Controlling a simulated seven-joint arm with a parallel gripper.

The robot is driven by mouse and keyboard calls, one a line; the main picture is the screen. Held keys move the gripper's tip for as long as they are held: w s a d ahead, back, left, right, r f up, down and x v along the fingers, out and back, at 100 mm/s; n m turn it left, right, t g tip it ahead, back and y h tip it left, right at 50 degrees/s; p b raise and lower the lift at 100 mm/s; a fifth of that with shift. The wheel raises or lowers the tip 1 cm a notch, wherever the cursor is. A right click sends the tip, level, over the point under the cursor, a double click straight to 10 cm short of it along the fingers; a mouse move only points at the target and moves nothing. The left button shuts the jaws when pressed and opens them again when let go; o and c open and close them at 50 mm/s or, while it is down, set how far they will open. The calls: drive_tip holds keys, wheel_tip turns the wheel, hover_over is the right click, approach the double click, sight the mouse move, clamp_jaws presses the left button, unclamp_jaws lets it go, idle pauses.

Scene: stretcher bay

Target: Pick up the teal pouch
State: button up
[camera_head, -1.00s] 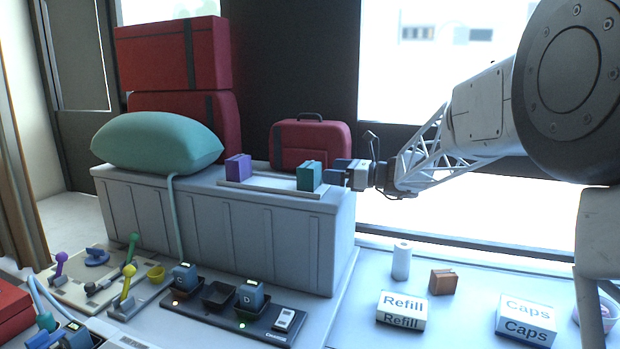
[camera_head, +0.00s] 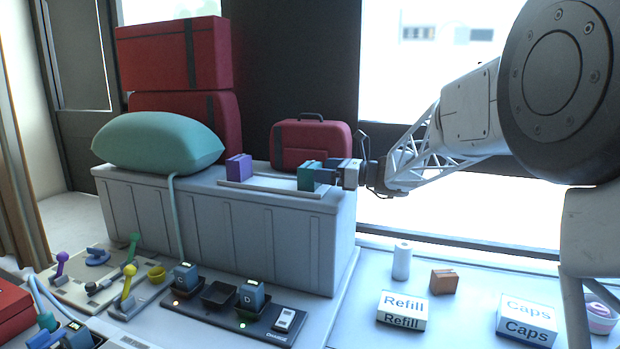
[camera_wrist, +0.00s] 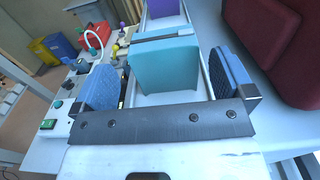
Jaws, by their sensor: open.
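The teal pouch (camera_head: 307,175) stands upright at the right end of a pale tray (camera_head: 262,187) on top of the white chest. My gripper (camera_head: 326,176) is at its right side, with the fingers reaching toward it. In the wrist view the teal pouch (camera_wrist: 164,66) sits between the two blue-padded fingers of my gripper (camera_wrist: 165,82). The jaws are open, with a visible gap on each side of the pouch. A purple pouch (camera_head: 239,167) stands at the tray's left end.
A red case (camera_head: 310,146) stands just behind the tray. A green pillow (camera_head: 157,143) lies left on the white chest (camera_head: 230,228). Refill (camera_head: 402,310) and Caps (camera_head: 527,319) boxes stand on the lower counter at right.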

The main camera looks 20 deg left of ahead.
sight(310, 164)
drive_tip(key=shift+w+a, duration=0.15)
drive_tip(key=shift+a, duration=2.45)
drive_tip(key=shift+r, duration=0.1)
drive_tip(key=c, duration=0.8)
drive_tip(key=shift+r, duration=0.1)
drive_tip(key=shift+r, duration=0.85)
drive_tip(key=shift+d+r, duration=0.1)
drive_tip(key=shift+r, duration=0.75)
drive_tip(key=s+d, duration=0.2)
drive_tip(key=s, duration=0.2)
drive_tip(key=s+d+r, duration=0.1)
drive_tip(key=s+d, duration=0.2)
drive_tip(key=s, duration=0.2)
drive_tip(key=s+d, duration=0.3)
drive_tip(key=s, duration=0.1)
drive_tip(key=shift+s+r, duration=0.2)
drive_tip(key=shift+s, duration=0.15)
